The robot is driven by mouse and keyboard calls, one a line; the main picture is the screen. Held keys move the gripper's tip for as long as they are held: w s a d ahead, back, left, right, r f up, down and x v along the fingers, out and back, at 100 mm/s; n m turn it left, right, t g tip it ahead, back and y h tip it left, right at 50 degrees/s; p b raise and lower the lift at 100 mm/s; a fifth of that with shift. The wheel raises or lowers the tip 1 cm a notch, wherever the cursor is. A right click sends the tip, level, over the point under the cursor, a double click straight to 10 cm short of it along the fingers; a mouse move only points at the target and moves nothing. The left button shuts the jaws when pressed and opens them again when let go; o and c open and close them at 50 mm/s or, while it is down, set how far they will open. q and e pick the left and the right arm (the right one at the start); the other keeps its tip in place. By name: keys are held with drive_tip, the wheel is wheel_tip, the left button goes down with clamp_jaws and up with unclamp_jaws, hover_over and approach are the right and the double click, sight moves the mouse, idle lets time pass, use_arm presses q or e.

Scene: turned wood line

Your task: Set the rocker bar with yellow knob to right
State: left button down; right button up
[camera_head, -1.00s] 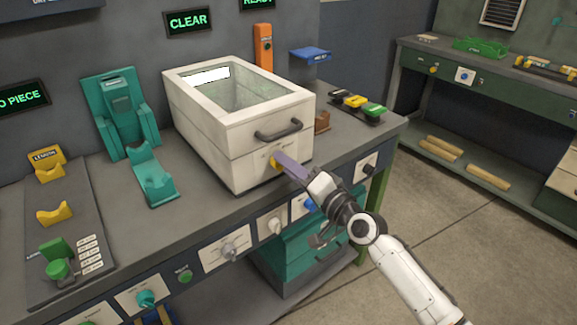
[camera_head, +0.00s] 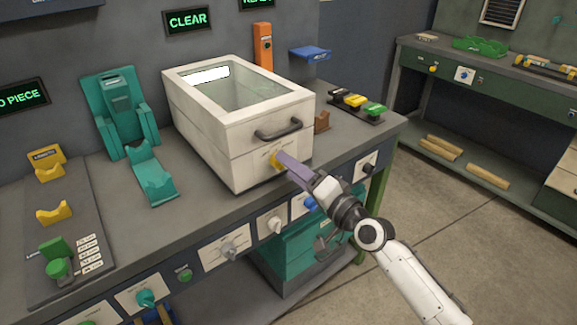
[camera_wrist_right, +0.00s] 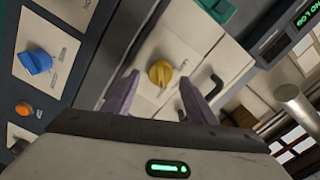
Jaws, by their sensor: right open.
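The yellow knob (camera_wrist_right: 160,73) is on the front panel of the cream box (camera_head: 222,152), low and beside its dark handle. It shows round with a raised bar in the right wrist view; in the head view the knob (camera_head: 275,159) is partly hidden by my gripper. My right gripper (camera_wrist_right: 158,100) is open, with its two purple fingers on either side of the knob in the wrist view. In the head view the right gripper (camera_head: 284,163) reaches the box front from the lower right. Whether the fingers touch the knob I cannot tell. My left gripper is not in view.
The dark handle (camera_head: 279,128) sits just above the knob. Below, the bench front carries a blue knob (camera_wrist_right: 35,61), an orange button (camera_wrist_right: 24,108) and a white knob (camera_head: 275,225). Teal cradles (camera_head: 153,178) stand left of the box. The floor at right is clear.

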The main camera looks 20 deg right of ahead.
drive_tip(key=v, duration=0.8)
drive_tip(key=shift+s+b, duration=0.3)
drive_tip(key=shift+d, duration=0.1)
drive_tip(key=s+a+f+n+g+h, duration=0.2)
drive_tip(key=s+f+n+g, duration=0.2)
drive_tip(key=s+f, duration=0.8)
drive_tip(key=s+a+f+n+g+h, duration=0.1)
drive_tip(key=s+a+f+n+g, duration=0.2)
drive_tip(key=s+f, duration=1)
wheel_tip(320, 180, down, 4)
drive_tip(key=n+g, duration=0.1)
drive_tip(key=n, duration=0.2)
drive_tip(key=shift+s+a+f+n+g+h, duration=0.2)
drive_tip(key=shift+s+a+n+g+h, duration=0.1)
drive_tip(key=shift+s+h, duration=0.1)
